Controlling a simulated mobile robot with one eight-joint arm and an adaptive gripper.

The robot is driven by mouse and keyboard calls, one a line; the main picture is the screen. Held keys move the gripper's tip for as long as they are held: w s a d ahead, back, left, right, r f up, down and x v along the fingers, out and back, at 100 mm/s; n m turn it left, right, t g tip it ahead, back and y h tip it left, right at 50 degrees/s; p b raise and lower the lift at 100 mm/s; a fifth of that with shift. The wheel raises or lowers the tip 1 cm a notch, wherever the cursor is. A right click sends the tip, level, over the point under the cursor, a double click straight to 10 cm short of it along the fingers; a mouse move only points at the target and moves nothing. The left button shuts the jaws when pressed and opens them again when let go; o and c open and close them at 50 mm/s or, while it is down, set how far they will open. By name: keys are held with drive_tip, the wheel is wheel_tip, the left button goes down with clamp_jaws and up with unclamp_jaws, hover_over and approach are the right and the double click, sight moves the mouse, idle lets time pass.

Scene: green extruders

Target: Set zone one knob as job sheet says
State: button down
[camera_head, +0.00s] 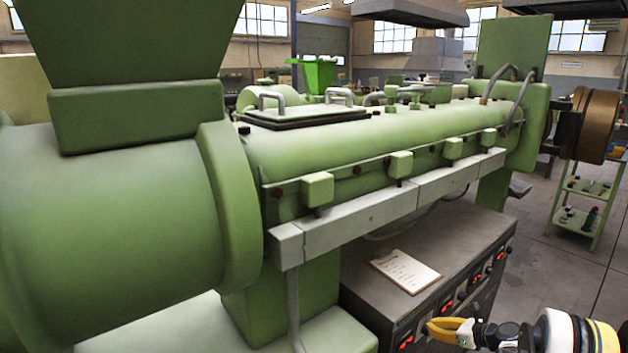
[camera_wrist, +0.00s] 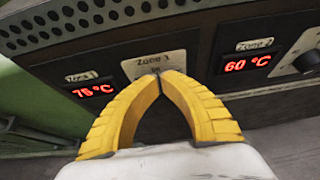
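My gripper (camera_head: 430,326) is low at the right in the head view, in front of the control cabinet (camera_head: 368,303). In the wrist view my gripper (camera_wrist: 160,76) has its yellow fingertips together over the lower part of the zone one label plate (camera_wrist: 150,62). The zone one knob is not visible; the fingers cover the area below the label, and I cannot see anything held. The zone one display (camera_wrist: 95,90) to the left reads 75 °C in red. A job sheet (camera_head: 405,270) lies on the cabinet top, its writing too small to read.
A green trolley (camera_head: 582,205) stands at the right; floor there is open.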

drive_tip(key=shift+r, duration=0.25)
drive_tip(key=shift+d, duration=0.1)
drive_tip(key=s+d, duration=0.2)
drive_tip(key=s, duration=0.1)
drive_tip(key=s+d, duration=0.1)
drive_tip(key=shift+s+d, duration=0.25)
drive_tip(key=shift+s, duration=0.1)
